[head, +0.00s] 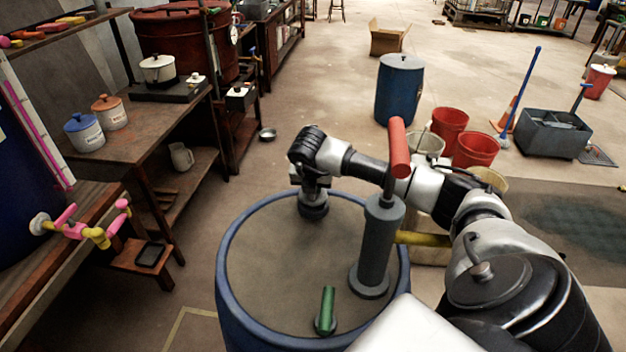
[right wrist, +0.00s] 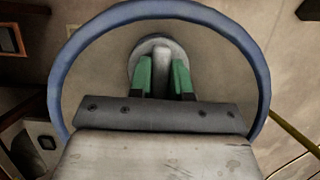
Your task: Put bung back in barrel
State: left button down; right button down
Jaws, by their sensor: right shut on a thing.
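The blue-rimmed barrel (head: 222,262) stands in front of me with a flat grey-brown top. My right gripper (head: 314,186) reaches over the far part of this top, pointing down. In the right wrist view its green fingers (right wrist: 160,80) are shut on the upright grip of a round grey bung (right wrist: 138,50). The bung's disc (head: 313,212) shows under the gripper in the head view, at or just above the barrel top; I cannot tell whether it touches. No bung hole is visible. My left gripper is not in view.
A grey hand pump (head: 377,245) with a red handle (head: 398,148) stands on the barrel's right side, close to my right arm. A short green-handled fitting (head: 326,312) is at the near edge. A workbench (head: 130,140) with pots stands left. Red buckets (head: 474,150) stand behind.

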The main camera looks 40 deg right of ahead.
jog(key=shift+f, duration=0.7)
jog(key=shift+f+b, duration=0.3)
jog(key=c, duration=1.1)
grip_release()
jog(key=shift+o, duration=0.2)
jog(key=shift+r, duration=0.15)
jog(key=shift+r+p, duration=0.3)
jog(key=shift+p, duration=0.15)
jog(key=v, duration=1.1)
jog(key=shift+r+b, duration=0.4)
jog(key=shift+b, duration=0.05)
jog(key=shift+s, duration=0.15)
